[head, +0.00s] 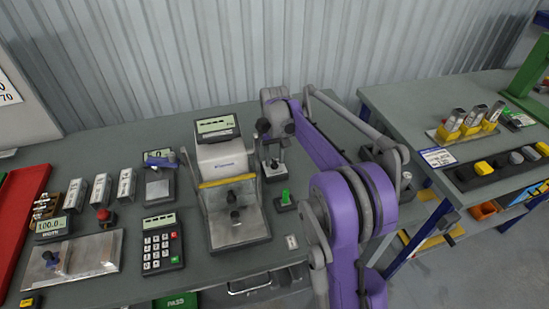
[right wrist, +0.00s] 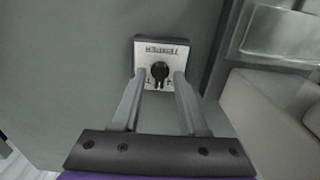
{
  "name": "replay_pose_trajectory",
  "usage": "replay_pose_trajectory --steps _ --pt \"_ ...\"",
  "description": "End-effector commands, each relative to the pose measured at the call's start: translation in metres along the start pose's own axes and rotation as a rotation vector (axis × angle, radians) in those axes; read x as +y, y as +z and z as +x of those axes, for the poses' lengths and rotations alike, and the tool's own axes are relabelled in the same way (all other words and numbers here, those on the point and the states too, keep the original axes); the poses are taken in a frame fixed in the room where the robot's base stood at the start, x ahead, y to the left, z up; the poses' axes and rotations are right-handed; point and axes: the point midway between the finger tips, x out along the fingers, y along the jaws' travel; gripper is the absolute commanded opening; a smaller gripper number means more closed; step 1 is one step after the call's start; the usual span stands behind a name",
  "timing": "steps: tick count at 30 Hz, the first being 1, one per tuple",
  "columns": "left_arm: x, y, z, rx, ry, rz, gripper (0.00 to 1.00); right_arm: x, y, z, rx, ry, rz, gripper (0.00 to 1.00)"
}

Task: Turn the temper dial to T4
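The temper dial shows in the right wrist view as a black round knob (right wrist: 159,72) on a small light plate with a dark border (right wrist: 142,57). The lettering along the plate's top appears upside down. The knob's pointer setting is too small to read. In the head view the dial plate (head: 266,174) sits on the bench beside the grey tester, partly covered by my gripper. My right gripper (right wrist: 159,75) is open, one finger on each side of the knob with gaps showing. Its height above the plate is hard to judge. My left gripper is in neither view.
The grey tester with a display (head: 222,160) stands just left of the dial. A green switch (head: 285,198) is close in front. A second bench (head: 400,95) stands right, past a gap.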

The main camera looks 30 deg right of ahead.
Motion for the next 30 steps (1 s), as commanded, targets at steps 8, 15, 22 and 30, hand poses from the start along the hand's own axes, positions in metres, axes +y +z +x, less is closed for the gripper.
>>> replay_pose_trajectory --steps 8,15,22,30 --pt "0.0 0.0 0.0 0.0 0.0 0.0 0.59 0.0 0.0 -0.0002 0.0 0.0 0.0 0.0" --pt "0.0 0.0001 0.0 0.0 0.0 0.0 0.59 0.0 0.0001 -0.0003 0.0 0.0 -0.001 0.0" --pt "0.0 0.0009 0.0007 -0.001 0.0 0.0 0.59 0.0001 0.0001 -0.0002 0.0 0.0 -0.038 0.0" --pt "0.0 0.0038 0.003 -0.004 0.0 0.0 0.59 0.0001 0.0002 0.0001 -0.001 0.0 -0.199 0.0"
